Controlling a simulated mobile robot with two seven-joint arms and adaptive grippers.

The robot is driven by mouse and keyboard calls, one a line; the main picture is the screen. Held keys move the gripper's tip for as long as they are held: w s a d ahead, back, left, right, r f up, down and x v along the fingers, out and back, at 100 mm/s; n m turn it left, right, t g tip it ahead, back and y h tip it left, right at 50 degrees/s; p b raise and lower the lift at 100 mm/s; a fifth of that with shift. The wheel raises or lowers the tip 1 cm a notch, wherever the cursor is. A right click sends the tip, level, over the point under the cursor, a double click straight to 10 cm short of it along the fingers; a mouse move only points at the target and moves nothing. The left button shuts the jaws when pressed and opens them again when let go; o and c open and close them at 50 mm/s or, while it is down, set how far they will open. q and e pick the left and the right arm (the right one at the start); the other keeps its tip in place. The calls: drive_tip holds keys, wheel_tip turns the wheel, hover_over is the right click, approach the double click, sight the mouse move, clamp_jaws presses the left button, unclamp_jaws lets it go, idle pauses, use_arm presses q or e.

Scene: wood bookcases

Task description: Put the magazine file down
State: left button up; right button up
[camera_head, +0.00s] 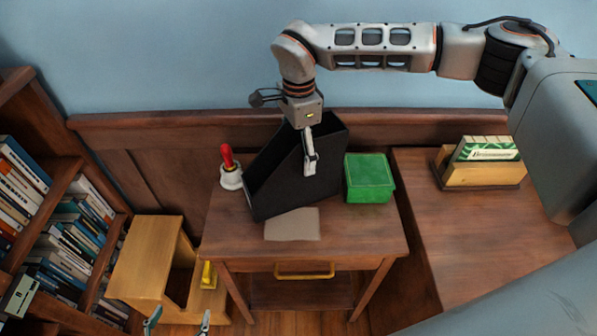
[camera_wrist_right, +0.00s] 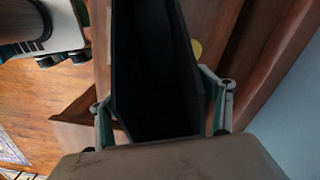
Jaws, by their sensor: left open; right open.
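The black magazine file (camera_head: 272,180) stands on the small wooden table (camera_head: 345,232), its open side facing left. It also fills the middle of the right wrist view (camera_wrist_right: 155,75). My right gripper (camera_head: 309,155) reaches down over the file from above. In the right wrist view its two fingers (camera_wrist_right: 163,108) are on either side of the file, spread open; I cannot tell whether either one touches it. My left gripper (camera_head: 178,322) is low at the left of the head view, open and empty, with only its fingertips showing, away from the file.
A red-handled bell (camera_head: 230,170) stands left of the file, a green box (camera_head: 369,178) right of it. A beige sheet (camera_head: 292,224) lies in front. A card holder (camera_head: 480,172) stands on the right-hand desk (camera_head: 450,220). A wooden step stool (camera_head: 150,262) and bookcase (camera_head: 60,190) are left.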

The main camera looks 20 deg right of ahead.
drive_tip(key=c, duration=1.6)
drive_tip(key=shift+c, duration=1.2)
drive_tip(key=shift+r, duration=0.1)
